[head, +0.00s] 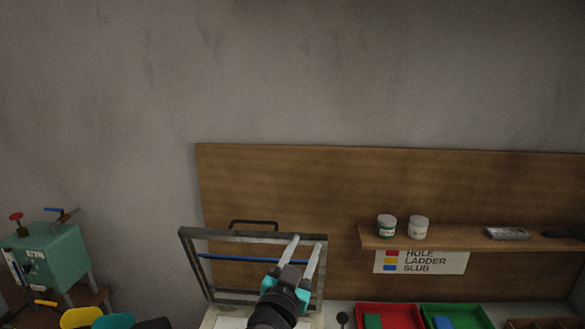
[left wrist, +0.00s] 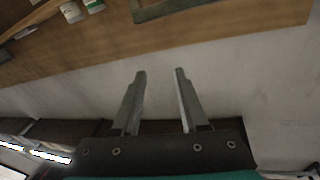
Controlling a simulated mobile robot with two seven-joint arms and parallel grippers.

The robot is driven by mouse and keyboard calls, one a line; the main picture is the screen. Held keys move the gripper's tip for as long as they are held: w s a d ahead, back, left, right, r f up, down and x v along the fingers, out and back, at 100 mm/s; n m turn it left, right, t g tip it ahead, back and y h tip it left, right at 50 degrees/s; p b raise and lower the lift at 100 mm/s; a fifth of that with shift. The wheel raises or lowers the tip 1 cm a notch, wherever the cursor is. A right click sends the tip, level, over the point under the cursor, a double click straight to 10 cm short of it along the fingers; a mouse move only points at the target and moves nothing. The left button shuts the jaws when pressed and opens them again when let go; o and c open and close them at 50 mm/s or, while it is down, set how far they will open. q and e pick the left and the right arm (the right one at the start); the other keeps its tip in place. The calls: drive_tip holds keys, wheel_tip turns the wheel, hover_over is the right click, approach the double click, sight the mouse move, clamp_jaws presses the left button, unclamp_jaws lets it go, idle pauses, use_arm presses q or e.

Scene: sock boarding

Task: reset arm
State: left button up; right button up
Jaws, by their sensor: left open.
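My left gripper (head: 301,255) is raised in front of the upright metal frame in the head view, pointing up and slightly right. Its two pale fingers are apart with nothing between them. In the left wrist view the fingers (left wrist: 159,78) are also spread and empty, with bare grey wall behind them. My right gripper is not in the head view. The metal frame (head: 192,262) with a blue bar stands tilted up behind the left gripper, and the gripper hides part of its right side.
A wooden back panel (head: 290,180) carries a shelf (head: 455,235) with two white jars (head: 387,227) and a grey block (head: 507,234). Below are a red tray (head: 390,308), a green tray (head: 456,310) and a label sign (head: 421,262). A green machine (head: 48,262) stands at far left.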

use_arm(q)
drive_tip(key=s+a+f+n+g+y, duration=0.5)
drive_tip(key=s+a+f+g+y, duration=0.1)
drive_tip(key=s+a+f, duration=0.7)
drive_tip(key=s+a+f+g, duration=0.3)
drive_tip(key=s+f+g, duration=0.1)
drive_tip(key=s, duration=0.7)
drive_tip(key=s+a+f+g, duration=0.2)
drive_tip(key=s+f+g, duration=0.25)
drive_tip(key=s, duration=0.65)
wheel_tip(320, 180, down, 33)
drive_tip(key=s+m+g+b, duration=0.1)
drive_tip(key=s+g+b, duration=0.1)
drive_tip(key=b, duration=1)
drive_tip(key=s+a+f+b, duration=0.1)
drive_tip(key=s+f+b, duration=0.4)
drive_tip(key=f, duration=0.7)
drive_tip(key=s+a+f+b, duration=0.2)
drive_tip(key=s+f+b, duration=0.4)
drive_tip(key=s+f, duration=0.4)
wheel_tip(320, 180, down, 3)
drive_tip(key=shift+r+g, duration=0.1)
drive_tip(key=shift+g, duration=0.25)
